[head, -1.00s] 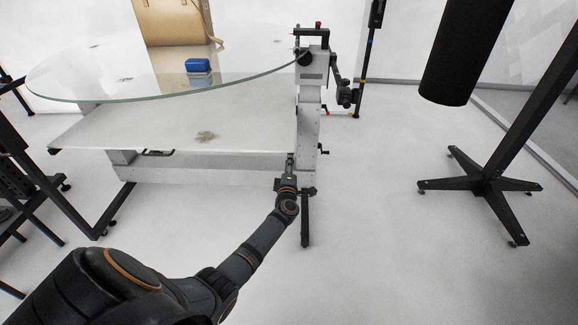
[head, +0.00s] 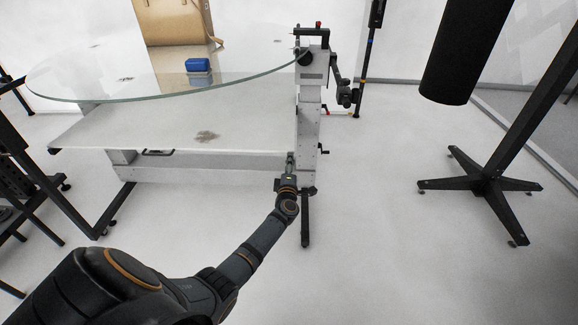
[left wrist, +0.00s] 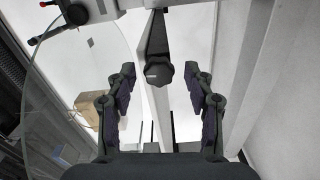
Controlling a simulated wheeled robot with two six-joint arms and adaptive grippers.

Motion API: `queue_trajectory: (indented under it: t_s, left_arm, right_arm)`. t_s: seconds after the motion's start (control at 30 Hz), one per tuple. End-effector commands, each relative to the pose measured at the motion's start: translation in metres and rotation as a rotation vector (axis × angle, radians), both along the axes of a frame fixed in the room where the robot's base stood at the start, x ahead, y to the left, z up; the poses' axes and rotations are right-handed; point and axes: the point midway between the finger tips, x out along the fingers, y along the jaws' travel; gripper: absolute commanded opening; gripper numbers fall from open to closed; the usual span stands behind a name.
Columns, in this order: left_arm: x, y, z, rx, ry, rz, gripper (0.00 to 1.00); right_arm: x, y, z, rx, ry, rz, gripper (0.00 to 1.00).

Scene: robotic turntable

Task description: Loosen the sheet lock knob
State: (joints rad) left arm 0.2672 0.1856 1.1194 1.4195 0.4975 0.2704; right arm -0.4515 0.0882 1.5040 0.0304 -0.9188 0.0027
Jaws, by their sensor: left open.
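A dark lobed knob (left wrist: 158,72) shows in the left wrist view on a pale upright plate. It lies between the tips of my left gripper (left wrist: 160,80), a little beyond them, with clear gaps on both sides. The fingers are open and empty. In the head view my left gripper (head: 290,163) is low beside the grey post (head: 309,120), near the right end of the white shelf (head: 180,140). I cannot pick out the same knob for sure in the head view. My right gripper is out of view.
A black cross-footed stand (head: 487,184) is at the right. The floor between is clear.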

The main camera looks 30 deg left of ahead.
Motion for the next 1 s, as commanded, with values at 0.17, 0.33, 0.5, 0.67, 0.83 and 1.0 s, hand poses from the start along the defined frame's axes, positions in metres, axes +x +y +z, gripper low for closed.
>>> queue_trajectory:
  t_s: [0.17, 0.33, 0.5, 0.67, 0.83, 1.0]
  left_arm:
    - [-0.006, -0.004, -0.001, -0.001, 0.000, -0.001, 0.53]
    - [-0.037, -0.022, -0.002, -0.003, 0.001, -0.001, 0.53]
    - [-0.072, -0.044, -0.001, -0.003, 0.001, 0.000, 0.53]
    - [-0.094, -0.058, -0.001, -0.002, 0.001, 0.000, 0.53]
    - [-0.102, -0.063, 0.000, 0.000, 0.000, 0.000, 0.53]
    - [-0.103, -0.063, 0.000, 0.000, 0.000, 0.000, 0.53]
  right_arm:
    - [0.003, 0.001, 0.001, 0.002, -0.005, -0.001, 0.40]
    - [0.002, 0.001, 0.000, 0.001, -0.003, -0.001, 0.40]
    - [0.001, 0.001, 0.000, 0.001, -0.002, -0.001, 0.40]
    - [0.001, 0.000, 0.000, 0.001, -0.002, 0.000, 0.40]
    - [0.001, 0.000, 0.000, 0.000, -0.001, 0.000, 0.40]
    - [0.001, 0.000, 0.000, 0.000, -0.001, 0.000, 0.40]
